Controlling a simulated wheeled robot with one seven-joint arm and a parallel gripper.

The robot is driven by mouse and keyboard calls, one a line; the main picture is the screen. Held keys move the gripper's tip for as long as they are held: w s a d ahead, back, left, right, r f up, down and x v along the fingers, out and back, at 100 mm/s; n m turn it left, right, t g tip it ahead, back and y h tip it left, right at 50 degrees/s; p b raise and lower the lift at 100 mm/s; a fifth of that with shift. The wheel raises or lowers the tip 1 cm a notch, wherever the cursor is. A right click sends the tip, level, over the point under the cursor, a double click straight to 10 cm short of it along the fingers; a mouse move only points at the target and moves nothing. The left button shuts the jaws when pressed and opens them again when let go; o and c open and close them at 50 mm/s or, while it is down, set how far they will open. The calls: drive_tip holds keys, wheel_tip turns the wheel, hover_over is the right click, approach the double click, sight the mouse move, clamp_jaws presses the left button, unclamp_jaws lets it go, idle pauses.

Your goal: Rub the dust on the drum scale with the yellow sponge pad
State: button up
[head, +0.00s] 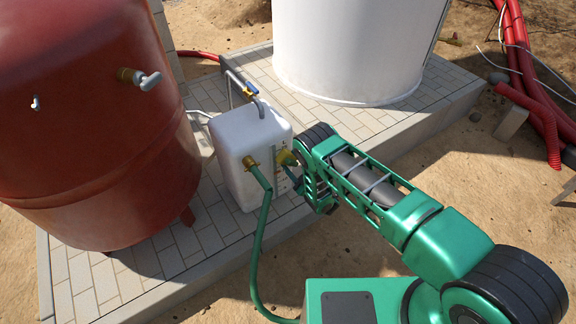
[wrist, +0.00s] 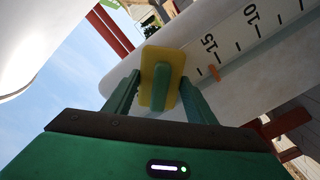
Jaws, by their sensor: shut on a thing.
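The drum (head: 228,155) is a white, box-like container standing on the paving in the head view. Its scale (wrist: 250,42) shows in the wrist view as a pale strip with black ticks and the numbers 10 and 15. A small orange mark (wrist: 214,73) sits near the 15. The pad also shows in the head view (head: 286,158). I cannot make out dust.
A large red tank (head: 95,130) stands left of the drum, and a white tank (head: 355,50) behind it. A green hose (head: 258,235) hangs from a brass fitting on the drum's front. A blue-handled valve (head: 251,89) and pipe are above.

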sight(283, 163)
drive_tip(key=shift+w+d, duration=0.4)
drive_tip(key=shift+a, duration=0.1)
drive_tip(key=shift+s+a+r, duration=0.1)
drive_tip(key=shift+s+a, duration=0.2)
drive_tip(key=shift+a, duration=0.35)
drive_tip(key=shift+s+a+r, duration=0.1)
drive_tip(key=shift+s+a, duration=0.25)
drive_tip(key=shift+a, duration=0.3)
drive_tip(key=shift+s+a, duration=0.3)
drive_tip(key=shift+a, duration=0.35)
drive_tip(key=shift+c, duration=0.4)
drive_tip(key=shift+s, duration=0.1)
drive_tip(key=shift+d+v, duration=0.2)
drive_tip(key=shift+v, duration=2.75)
drive_tip(key=shift+d+f, duration=0.15)
drive_tip(key=shift+d, duration=0.05)
